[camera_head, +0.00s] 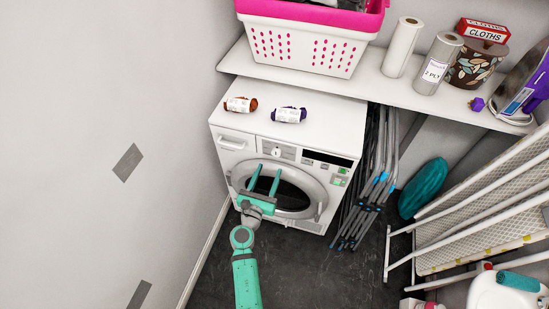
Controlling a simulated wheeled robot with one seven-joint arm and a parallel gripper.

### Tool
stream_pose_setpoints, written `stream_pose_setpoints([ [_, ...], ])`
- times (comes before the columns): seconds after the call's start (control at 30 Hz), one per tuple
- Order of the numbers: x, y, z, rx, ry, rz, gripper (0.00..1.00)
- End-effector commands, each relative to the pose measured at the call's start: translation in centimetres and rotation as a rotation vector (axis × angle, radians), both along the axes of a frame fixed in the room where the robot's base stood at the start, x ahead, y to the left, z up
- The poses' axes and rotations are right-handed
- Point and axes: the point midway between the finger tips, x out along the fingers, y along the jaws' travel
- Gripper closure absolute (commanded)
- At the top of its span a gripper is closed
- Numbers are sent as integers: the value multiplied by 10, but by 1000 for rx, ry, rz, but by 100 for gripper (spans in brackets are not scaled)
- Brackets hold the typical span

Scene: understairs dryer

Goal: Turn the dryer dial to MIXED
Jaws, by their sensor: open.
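The white dryer (228,158) stands under a shelf, its round door facing me. Its dial (276,152) is a small white knob on the front panel, above the door. The dial's pointer and the MIXED mark are too small to read. My gripper (265,170) is open and empty, with its two green fingers spread in front of the dryer, pointing up towards the panel. The fingertips appear just below the dial in the picture. I cannot tell how far they are from the panel. Part of the door is hidden behind my gripper.
A brown bottle (240,104) and a purple bottle (289,114) lie on the dryer top. The shelf (372,88) above holds a pink and white basket (300,45) and paper rolls. A folded rack (375,180) stands close on the right. Dark floor (300,265) is clear in front.

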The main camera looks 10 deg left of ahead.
Motion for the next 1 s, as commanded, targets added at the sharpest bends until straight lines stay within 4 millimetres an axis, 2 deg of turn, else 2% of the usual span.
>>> stream_pose_setpoints([
  [0.1, 21, -2, 1, -1, -2, 1, 52],
  [0.3, 51, -6, 0, 1, 0, 1, 52],
  [0.5, 70, -8, 0, 1, 0, 2, 52],
  [0.93, 76, -9, 0, 3, 1, 2, 52],
  [0.97, 76, -9, 0, 3, 1, 2, 57],
  [1.0, 76, -9, 0, 3, 1, 2, 66],
])
